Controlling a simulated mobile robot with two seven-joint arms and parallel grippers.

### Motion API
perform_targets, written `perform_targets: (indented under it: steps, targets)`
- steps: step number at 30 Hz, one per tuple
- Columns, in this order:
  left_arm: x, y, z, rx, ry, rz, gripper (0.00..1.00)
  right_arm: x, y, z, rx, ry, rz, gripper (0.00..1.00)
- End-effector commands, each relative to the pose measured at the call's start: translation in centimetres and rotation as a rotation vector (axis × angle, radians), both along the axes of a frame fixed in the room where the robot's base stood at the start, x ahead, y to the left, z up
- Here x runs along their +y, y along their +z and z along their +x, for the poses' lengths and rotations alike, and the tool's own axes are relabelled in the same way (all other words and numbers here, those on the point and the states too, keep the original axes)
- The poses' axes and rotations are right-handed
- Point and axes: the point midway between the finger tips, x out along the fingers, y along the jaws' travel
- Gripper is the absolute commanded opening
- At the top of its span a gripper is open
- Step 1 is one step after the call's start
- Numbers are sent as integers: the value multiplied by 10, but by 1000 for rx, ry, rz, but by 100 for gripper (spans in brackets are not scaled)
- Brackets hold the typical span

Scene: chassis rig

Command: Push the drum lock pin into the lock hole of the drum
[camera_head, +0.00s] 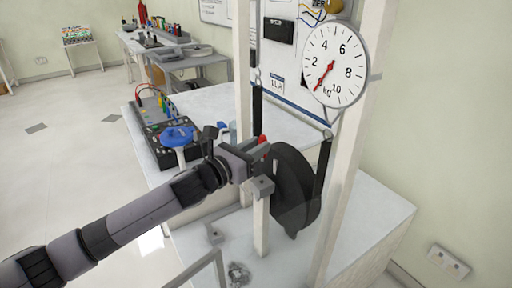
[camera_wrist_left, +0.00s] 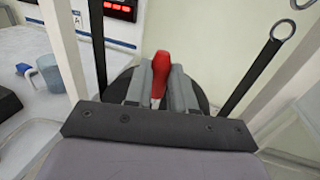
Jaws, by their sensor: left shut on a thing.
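My left gripper (camera_head: 258,152) is at the near side of the dark drum (camera_head: 292,185), which hangs on the rig between the white posts. The gripper is shut on the red drum lock pin (camera_head: 262,140). In the left wrist view the red pin (camera_wrist_left: 162,66) stands between the two grey fingers (camera_wrist_left: 160,85), with the dark drum (camera_wrist_left: 122,82) behind them. The lock hole is hidden, and I cannot tell how deep the pin sits. My right gripper is not in view.
A round dial scale (camera_head: 335,64) is on the right white post (camera_head: 348,150). Dark straps with rings (camera_head: 324,160) hang beside the drum. A blue-topped item (camera_head: 178,135) and a black control box (camera_head: 160,125) are on the white bench left of the rig.

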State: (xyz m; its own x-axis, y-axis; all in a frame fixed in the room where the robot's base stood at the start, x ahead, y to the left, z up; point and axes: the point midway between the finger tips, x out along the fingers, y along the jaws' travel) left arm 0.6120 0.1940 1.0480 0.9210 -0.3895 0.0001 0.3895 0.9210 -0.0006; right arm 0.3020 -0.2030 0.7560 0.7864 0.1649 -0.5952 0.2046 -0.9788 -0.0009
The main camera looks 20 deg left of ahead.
Motion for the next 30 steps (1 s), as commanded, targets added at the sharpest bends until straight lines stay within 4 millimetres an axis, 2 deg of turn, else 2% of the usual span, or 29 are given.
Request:
perform_targets:
  steps: [2,12,18,30]
  targets:
    - [0,-1,0,-3,1,1,0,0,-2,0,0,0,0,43]
    - [0,-36,-1,0,1,-1,0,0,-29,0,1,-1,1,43]
    - [0,-50,0,-1,0,1,0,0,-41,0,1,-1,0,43]
    - [0,-57,0,-1,0,0,0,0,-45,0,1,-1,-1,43]
